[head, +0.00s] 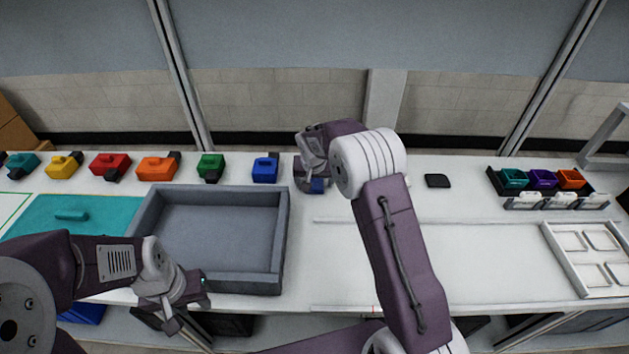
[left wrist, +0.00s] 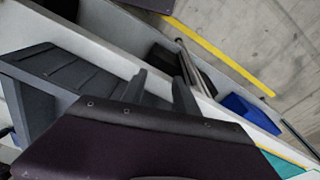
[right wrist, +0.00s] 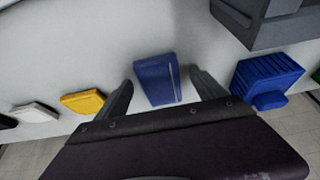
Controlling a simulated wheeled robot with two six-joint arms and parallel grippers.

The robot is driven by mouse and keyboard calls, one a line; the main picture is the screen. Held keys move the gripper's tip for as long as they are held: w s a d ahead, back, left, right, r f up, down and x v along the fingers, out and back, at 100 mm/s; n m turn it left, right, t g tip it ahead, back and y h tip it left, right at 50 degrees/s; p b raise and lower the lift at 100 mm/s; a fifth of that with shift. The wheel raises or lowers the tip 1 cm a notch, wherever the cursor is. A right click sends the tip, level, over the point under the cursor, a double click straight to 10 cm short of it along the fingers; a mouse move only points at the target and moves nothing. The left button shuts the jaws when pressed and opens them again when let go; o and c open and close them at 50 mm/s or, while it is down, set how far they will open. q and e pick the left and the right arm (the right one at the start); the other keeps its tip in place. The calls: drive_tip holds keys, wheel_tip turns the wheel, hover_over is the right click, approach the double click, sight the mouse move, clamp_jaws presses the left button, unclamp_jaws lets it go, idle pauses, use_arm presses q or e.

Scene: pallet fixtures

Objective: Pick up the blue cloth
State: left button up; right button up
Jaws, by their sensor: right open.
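A blue cloth (right wrist: 157,82), which looks like a folded rectangular piece, lies on the white table in the right wrist view. Part of it shows in the head view (head: 317,186), beside my right gripper (head: 309,178). In the right wrist view my right gripper (right wrist: 160,80) is open, with a fingertip on either side of the cloth and visible gaps to it. My left gripper (head: 178,312) is low at the front edge of the grey tray. In the left wrist view my left gripper (left wrist: 160,86) has its fingers apart with nothing between them.
A blue bin (head: 265,168) stands left of the cloth, in a row with green (head: 211,166), orange, red and yellow bins. The grey tray (head: 280,235) is in front. A yellow item (right wrist: 82,102) lies near the cloth. A rack with small bins (head: 541,179) stands right.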

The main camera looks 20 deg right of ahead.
sight(316, 184)
drive_tip(key=shift+s, duration=0.1)
drive_tip(key=c, duration=1.6)
drive_tip(key=shift+r, duration=0.45)
drive_tip(key=r, duration=0.3)
drive_tip(key=shift+s+d+r, duration=0.1)
drive_tip(key=shift+d+r, duration=0.1)
drive_tip(key=shift+r, duration=0.2)
drive_tip(key=s+d+r, duration=0.4)
drive_tip(key=s+d, duration=0.1)
drive_tip(key=s+d+r, duration=0.2)
drive_tip(key=d, duration=0.1)
drive_tip(key=shift+s+d+r, duration=0.2)
